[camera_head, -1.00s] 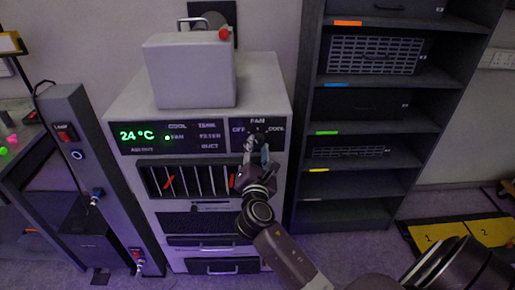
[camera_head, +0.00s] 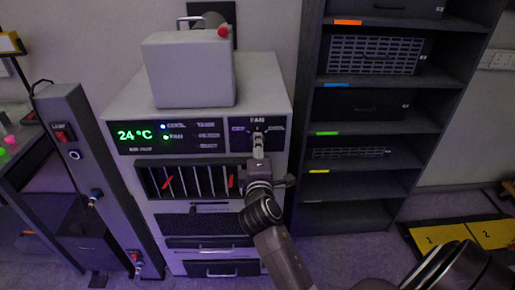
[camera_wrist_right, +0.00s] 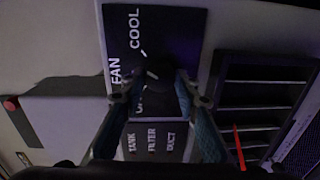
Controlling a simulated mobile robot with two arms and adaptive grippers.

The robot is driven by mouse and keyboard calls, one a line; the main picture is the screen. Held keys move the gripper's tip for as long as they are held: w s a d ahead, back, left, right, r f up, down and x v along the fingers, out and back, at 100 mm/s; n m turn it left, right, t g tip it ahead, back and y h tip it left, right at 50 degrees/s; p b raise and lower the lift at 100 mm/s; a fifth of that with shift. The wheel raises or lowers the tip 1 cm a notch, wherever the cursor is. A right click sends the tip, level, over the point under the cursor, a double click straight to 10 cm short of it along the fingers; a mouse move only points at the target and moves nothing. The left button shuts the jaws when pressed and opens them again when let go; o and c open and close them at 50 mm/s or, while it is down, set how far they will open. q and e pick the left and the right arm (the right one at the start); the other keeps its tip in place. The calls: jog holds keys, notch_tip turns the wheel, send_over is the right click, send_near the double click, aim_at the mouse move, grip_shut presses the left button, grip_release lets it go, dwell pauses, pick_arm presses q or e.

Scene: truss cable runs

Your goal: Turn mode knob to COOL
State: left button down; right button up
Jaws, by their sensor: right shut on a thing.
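The mode knob (camera_wrist_right: 156,76) is a dark knob on a black panel (camera_head: 276,140) at the upper right of the grey unit. Labels FAN and COOL show beside it in the right wrist view, and a third label is partly hidden by a finger. My right gripper (camera_head: 258,146) is at the knob from below in the head view. In the right wrist view its two fingers (camera_wrist_right: 155,88) stand on either side of the knob, shut on it. The knob's pointer direction is hard to make out. My left gripper is in neither view.
A light-grey box (camera_head: 190,72) with a red knob stands on top. A dark shelf (camera_head: 308,180) is close on the right, and a switch post (camera_head: 88,180) on the left.

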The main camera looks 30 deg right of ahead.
jog(key=shift+f+m, duration=0.1)
jog(key=shift+m, duration=1.7)
jog(key=o, duration=1.2)
jog(key=shift+c, duration=0.2)
